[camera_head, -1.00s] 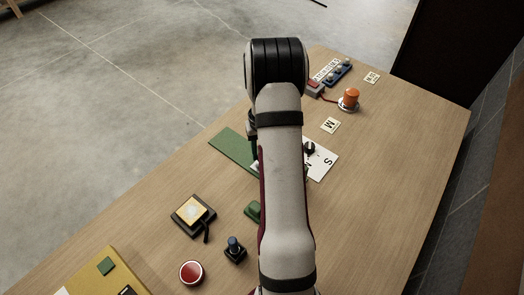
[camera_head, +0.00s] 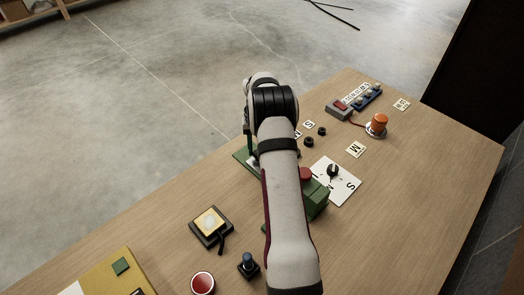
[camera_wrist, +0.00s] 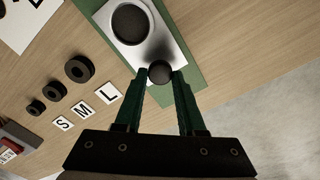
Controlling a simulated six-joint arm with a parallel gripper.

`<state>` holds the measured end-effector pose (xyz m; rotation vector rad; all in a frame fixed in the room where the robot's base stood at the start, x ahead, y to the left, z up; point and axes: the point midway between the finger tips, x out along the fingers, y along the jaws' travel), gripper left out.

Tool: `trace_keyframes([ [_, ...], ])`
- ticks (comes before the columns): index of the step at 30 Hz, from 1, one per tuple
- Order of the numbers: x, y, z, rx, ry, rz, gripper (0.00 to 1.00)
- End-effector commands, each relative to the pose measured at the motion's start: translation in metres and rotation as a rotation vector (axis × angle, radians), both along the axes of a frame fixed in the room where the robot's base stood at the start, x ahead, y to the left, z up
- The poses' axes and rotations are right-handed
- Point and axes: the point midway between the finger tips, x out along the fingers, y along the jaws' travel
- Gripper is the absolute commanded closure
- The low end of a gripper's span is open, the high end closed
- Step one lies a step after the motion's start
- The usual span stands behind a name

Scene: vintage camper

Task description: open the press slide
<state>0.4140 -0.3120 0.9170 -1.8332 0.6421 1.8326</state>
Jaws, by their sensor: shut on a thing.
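The press slide is a pale metal plate (camera_wrist: 165,25) with a dark round recess (camera_wrist: 130,22), lying on a green base (camera_wrist: 193,62) in the wrist view. A black round knob (camera_wrist: 160,72) is at its near end. My gripper (camera_wrist: 161,79) has its two green fingers closed on the knob, one on each side. In the head view, part of the green base (camera_head: 241,154) shows left of my arm, and the green press body (camera_head: 318,203) with a red knob (camera_head: 305,174) shows right of it. My arm hides the slide's middle there.
Black rings (camera_wrist: 77,69) and S, M, L cards (camera_wrist: 107,93) lie beside the base. A white card with a black dial (camera_head: 333,171) is right of the press.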

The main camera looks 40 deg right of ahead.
Motion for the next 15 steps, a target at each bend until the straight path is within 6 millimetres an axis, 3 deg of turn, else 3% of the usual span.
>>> trace_keyframes([
  [3, -0.0003, -0.0004, 0.0000, -0.001, 0.000, 0.001, 1.00],
  [4, -0.0003, -0.0004, 0.0000, -0.001, 0.000, 0.001, 0.58],
  [8, -0.0004, -0.0002, -0.0001, 0.000, 0.000, 0.001, 0.34],
  [15, -0.0005, 0.0000, -0.0001, 0.000, 0.000, 0.000, 0.31],
])
